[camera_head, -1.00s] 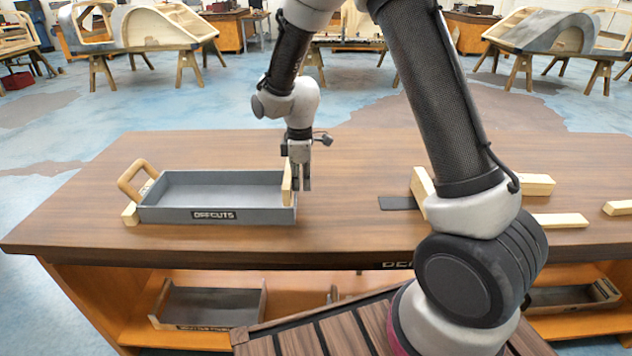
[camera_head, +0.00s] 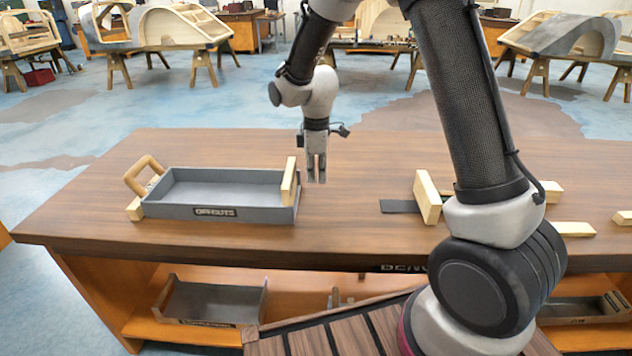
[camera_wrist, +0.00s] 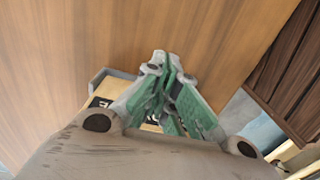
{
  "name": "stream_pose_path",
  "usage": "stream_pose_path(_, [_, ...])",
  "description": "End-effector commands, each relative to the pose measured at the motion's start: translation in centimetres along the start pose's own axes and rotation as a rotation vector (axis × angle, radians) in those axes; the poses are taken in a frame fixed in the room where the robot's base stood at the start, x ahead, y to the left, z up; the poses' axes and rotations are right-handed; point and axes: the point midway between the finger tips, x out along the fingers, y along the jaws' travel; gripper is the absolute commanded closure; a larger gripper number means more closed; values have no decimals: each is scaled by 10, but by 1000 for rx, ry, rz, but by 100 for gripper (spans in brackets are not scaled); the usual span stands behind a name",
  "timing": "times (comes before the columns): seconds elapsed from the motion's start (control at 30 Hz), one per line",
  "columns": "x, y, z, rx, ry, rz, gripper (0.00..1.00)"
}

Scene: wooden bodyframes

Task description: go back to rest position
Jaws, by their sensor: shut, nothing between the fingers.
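My gripper (camera_head: 316,178) is shut and empty. It points down above the bench, a little to the right of the grey tray, apart from it in the head view. In the wrist view the closed green-padded fingers (camera_wrist: 172,85) show over the wooden bench top, with part of the tray behind them. My arm rises from the front right and bends over the bench.
A grey tray (camera_head: 217,214) labelled OFFCUTS lies on the wooden bench (camera_head: 240,242), with a wooden handle at each end. A dark plate (camera_head: 397,206) and several pale wood blocks (camera_head: 427,196) lie to the right. The bench middle is clear.

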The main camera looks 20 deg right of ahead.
Motion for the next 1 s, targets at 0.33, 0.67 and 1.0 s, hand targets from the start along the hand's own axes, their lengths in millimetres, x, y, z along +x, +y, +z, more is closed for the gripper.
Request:
stream_pose_path(0.33, [-57,0,0,0,2,2,100])
stream_pose_path(0.67, [-71,-5,4,153,-13,-15,100])
stream_pose_path(1.0, [-109,-83,89,693,-59,-42,100])
